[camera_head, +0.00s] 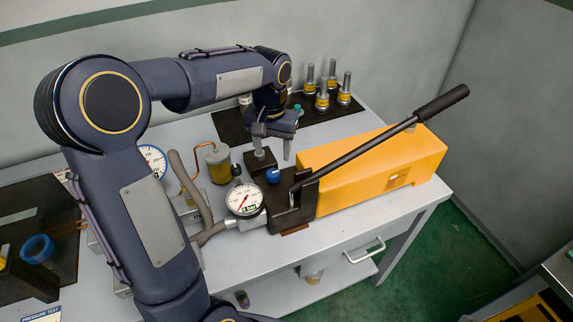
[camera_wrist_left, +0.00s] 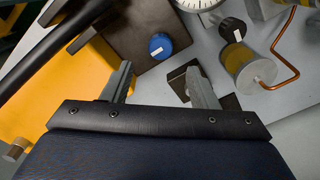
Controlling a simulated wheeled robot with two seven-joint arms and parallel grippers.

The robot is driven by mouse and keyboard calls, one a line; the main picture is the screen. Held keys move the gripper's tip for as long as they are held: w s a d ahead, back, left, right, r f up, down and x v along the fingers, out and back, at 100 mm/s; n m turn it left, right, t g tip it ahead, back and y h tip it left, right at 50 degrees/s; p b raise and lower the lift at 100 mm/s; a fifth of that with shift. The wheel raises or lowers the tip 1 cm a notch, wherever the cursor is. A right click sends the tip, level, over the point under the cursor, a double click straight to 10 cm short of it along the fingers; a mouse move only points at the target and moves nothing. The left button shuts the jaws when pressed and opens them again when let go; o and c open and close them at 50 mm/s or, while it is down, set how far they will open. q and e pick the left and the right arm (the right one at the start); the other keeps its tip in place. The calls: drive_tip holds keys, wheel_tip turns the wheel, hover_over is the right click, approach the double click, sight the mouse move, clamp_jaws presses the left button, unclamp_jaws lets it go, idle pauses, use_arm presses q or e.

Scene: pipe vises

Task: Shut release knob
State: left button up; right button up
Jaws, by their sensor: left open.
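The blue release knob (camera_head: 273,176) sits on the dark block (camera_head: 281,206) of the yellow hand pump (camera_head: 384,168). In the left wrist view the knob (camera_wrist_left: 160,46) shows a short white mark and lies beyond the fingertips, between their lines. My left gripper (camera_head: 272,152) points down above the bench, just behind the knob in the head view. It is open, and its two fingers (camera_wrist_left: 158,70) are apart with nothing between them. It does not appear to touch the knob. My right gripper is out of view.
The long black pump handle (camera_head: 384,155) slants up to the right, close to the gripper. A pressure gauge (camera_head: 244,199), a yellow cylinder (camera_head: 218,165) and a grey hose (camera_head: 190,185) stand left of the knob. Several metal fittings (camera_head: 322,95) stand on a black mat behind.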

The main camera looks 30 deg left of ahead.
sight(273, 172)
use_arm(q)
wheel_tip(273, 172, down, 8)
drive_tip(key=shift+r+p, duration=0.1)
drive_tip(key=shift+p, duration=0.25)
drive_tip(key=shift+c, duration=0.2)
drive_tip(key=c, duration=0.9)
